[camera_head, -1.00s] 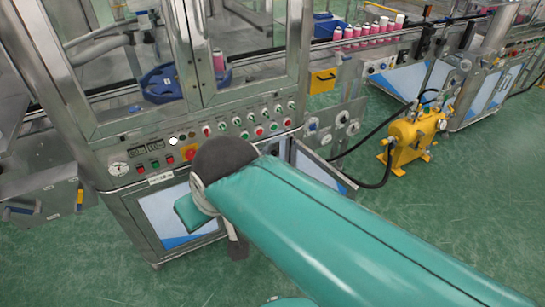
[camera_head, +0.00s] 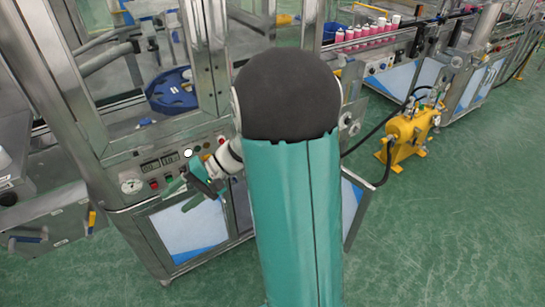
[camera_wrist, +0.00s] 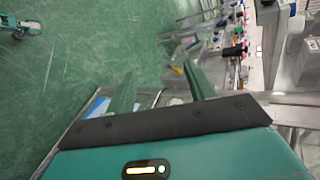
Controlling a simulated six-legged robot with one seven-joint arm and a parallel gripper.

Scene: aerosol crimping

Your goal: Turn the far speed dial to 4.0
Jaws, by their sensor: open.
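A control panel (camera_head: 141,176) runs along the front of the steel machine in the head view. A round white knob (camera_head: 188,153) shows on it, beside two small digital displays (camera_head: 160,162). I cannot tell which knob is the far speed dial, and no scale marking is readable. My gripper (camera_head: 183,192) is in front of the panel's left part, below the displays, with its fingers apart and empty. In the wrist view my gripper (camera_wrist: 160,82) also shows two separated green fingers with nothing between them.
A pressure gauge (camera_head: 131,186) sits at the panel's left end. A yellow pump unit (camera_head: 407,135) with black hoses stands on the green floor at right. Pink cans (camera_head: 365,33) line the conveyor behind. The floor at lower right is clear.

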